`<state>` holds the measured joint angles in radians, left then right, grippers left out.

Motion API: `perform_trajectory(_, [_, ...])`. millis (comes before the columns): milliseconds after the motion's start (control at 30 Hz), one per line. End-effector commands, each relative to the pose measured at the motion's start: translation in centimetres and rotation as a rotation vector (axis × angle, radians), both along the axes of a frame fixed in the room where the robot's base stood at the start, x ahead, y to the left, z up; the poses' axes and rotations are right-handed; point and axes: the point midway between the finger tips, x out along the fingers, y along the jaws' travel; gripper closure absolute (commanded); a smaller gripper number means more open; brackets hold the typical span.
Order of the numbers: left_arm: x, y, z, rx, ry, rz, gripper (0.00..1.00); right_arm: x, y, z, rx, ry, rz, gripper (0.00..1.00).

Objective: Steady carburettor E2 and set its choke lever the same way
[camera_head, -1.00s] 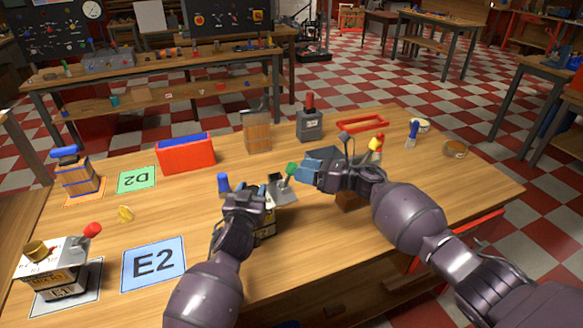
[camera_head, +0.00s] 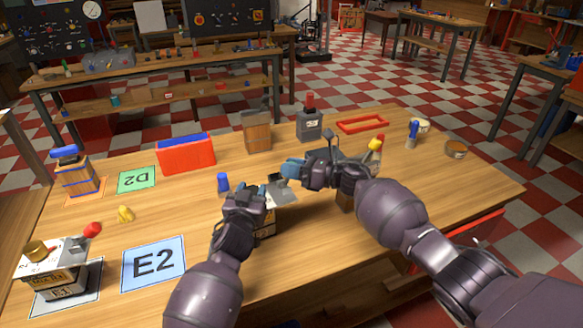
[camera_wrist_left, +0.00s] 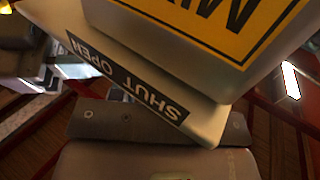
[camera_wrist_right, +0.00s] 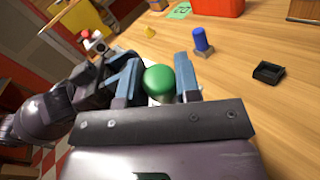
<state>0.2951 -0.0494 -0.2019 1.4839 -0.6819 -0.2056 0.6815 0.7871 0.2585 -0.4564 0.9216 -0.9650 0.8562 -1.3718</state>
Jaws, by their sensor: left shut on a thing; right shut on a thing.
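Carburettor E2, a pale body with a yellow-and-black label (camera_head: 265,230), stands on the table, mostly hidden behind my left gripper (camera_head: 257,190). My left gripper is shut on its body. The left wrist view shows its yellow label (camera_wrist_left: 225,28) and a SHUT OPEN strip (camera_wrist_left: 125,80) close up. My right gripper (camera_head: 288,169) is at the far side of the carburettor. The right wrist view shows the choke lever's green knob (camera_wrist_right: 158,80) between the blue fingers, which are shut on it. The head view does not show the knob.
Carburettor E1 (camera_head: 50,275), with a red lever knob (camera_head: 92,229), stands at the left on its mat. The E2 mat (camera_head: 153,264) is empty. A blue-topped piece (camera_head: 223,182) stands near my left gripper. A red box (camera_head: 186,154) is behind. The front table strip is clear.

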Motion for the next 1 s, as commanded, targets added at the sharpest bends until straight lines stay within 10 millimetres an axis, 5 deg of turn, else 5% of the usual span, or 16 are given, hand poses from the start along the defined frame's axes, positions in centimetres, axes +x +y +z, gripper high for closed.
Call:
perform_trajectory(467, [0.0, 0.0, 0.0, 0.0, 0.0, 0.0, 0.9, 0.2, -0.3, -0.2, 0.058, 0.029, 0.0, 1.0])
perform_trajectory(1000, [0.0, 0.0, 0.0, 0.0, 0.0, 0.0, 0.9, 0.9, -1.9, -1.5, 0.383, 0.177, -0.001, 1.0])
